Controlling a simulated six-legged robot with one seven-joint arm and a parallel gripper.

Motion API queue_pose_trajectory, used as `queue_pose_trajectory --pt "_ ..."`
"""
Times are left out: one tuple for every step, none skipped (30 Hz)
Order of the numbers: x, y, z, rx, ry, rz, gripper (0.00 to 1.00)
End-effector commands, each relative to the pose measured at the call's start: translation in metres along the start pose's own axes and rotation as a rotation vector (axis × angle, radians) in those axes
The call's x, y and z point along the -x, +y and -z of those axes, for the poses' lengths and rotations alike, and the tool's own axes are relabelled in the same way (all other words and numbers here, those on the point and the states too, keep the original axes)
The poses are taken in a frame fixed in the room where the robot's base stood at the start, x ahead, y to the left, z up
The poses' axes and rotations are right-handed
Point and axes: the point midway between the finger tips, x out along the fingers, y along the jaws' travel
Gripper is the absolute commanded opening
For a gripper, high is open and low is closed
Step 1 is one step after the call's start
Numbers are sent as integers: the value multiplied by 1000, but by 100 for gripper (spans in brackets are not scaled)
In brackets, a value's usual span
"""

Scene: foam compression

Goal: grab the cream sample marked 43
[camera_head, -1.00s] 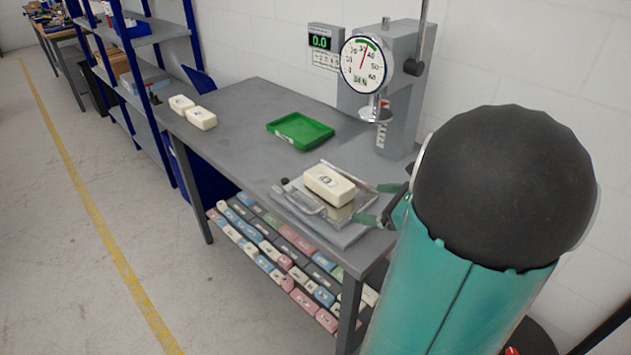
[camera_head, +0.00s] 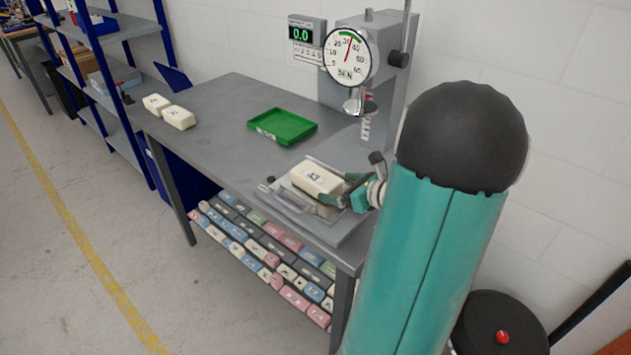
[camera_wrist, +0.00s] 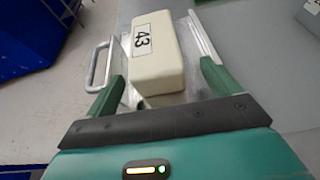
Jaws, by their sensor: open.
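The cream block marked 43 (camera_head: 317,178) lies on a grey metal fixture (camera_head: 345,236) at the near right end of the bench. In the wrist view the cream block (camera_wrist: 153,55) has its 43 label turned toward the left, and it lies ahead of and partly between my fingers. My gripper (camera_head: 341,193) is at the block's right end in the head view. In the wrist view my gripper (camera_wrist: 160,88) is open, with one green finger on each side of the block's near end and gaps showing beside it.
A green tray (camera_head: 283,126) is in the middle, and a press with a dial gauge (camera_head: 347,57) stands behind. A metal handle (camera_wrist: 97,66) is left of the block. Several coloured blocks fill the shelf below.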

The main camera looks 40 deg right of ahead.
Motion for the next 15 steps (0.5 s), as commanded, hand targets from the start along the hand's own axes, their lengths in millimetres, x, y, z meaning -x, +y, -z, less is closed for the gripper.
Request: queue_pose_trajectory --pt "-4 1 0 0 0 0 89" --pt "-8 1 -1 0 0 -1 89" --pt "-14 3 -2 0 0 -2 89" --pt "-18 4 -2 -1 0 -3 89" --pt "-24 4 -3 -1 0 -3 89" --pt "-31 6 -4 -1 0 -4 89" --pt "-36 6 -4 0 0 -4 89" --pt "-40 6 -4 0 0 -3 89" --pt "-45 5 -4 -1 0 -3 89" --pt "-48 5 -4 -1 0 -3 89" --pt "-51 5 -4 0 0 -2 89" --pt "-53 6 -4 0 0 -2 89" --pt "-54 5 -5 0 1 -1 89" --pt "-54 5 -5 1 1 -1 89" --pt "-54 5 -5 1 1 -1 89"
